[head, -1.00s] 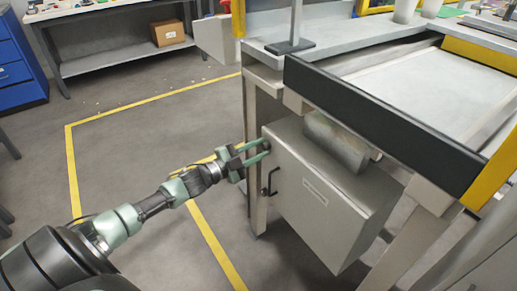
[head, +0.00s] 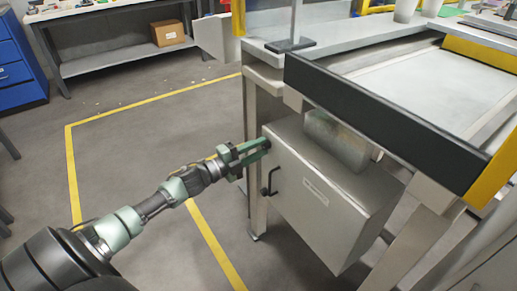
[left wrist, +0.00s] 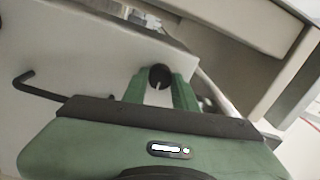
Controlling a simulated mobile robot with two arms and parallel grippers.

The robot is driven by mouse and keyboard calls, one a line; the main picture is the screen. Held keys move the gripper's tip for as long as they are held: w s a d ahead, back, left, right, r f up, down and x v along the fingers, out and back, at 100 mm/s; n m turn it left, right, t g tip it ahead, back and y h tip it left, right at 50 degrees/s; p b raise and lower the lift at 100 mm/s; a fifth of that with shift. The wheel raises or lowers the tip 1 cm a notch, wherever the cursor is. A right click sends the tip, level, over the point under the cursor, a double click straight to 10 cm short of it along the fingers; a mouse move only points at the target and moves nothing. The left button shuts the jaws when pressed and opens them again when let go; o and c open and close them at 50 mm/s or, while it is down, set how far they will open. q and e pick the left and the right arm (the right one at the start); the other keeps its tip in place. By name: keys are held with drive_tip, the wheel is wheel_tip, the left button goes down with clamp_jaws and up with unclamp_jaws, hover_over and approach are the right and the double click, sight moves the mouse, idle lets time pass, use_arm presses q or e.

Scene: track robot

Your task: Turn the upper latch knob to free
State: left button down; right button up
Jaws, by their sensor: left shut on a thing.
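The upper latch knob (left wrist: 159,77) is a small dark round knob with a pale mark, near the top corner of the grey cabinet's door (head: 310,198). My left gripper (head: 264,147) reaches it from the left. In the left wrist view its two green fingers (left wrist: 160,90) stand on either side of the knob, shut on it. In the head view the fingertips largely hide the knob. My right gripper is not in view.
A black bent handle (head: 269,182) sticks out from the door below the knob; it also shows in the left wrist view (left wrist: 35,88). A bench with a black front rail (head: 380,115) overhangs the cabinet. The floor at left is clear.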

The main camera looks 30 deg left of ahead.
use_arm(q)
drive_tip(key=c, duration=1.1)
unclamp_jaws()
drive_tip(key=shift+s+a+f, duration=0.1)
drive_tip(key=shift+s, duration=0.2)
drive_tip(key=v, duration=0.7)
drive_tip(key=shift+p, duration=0.4)
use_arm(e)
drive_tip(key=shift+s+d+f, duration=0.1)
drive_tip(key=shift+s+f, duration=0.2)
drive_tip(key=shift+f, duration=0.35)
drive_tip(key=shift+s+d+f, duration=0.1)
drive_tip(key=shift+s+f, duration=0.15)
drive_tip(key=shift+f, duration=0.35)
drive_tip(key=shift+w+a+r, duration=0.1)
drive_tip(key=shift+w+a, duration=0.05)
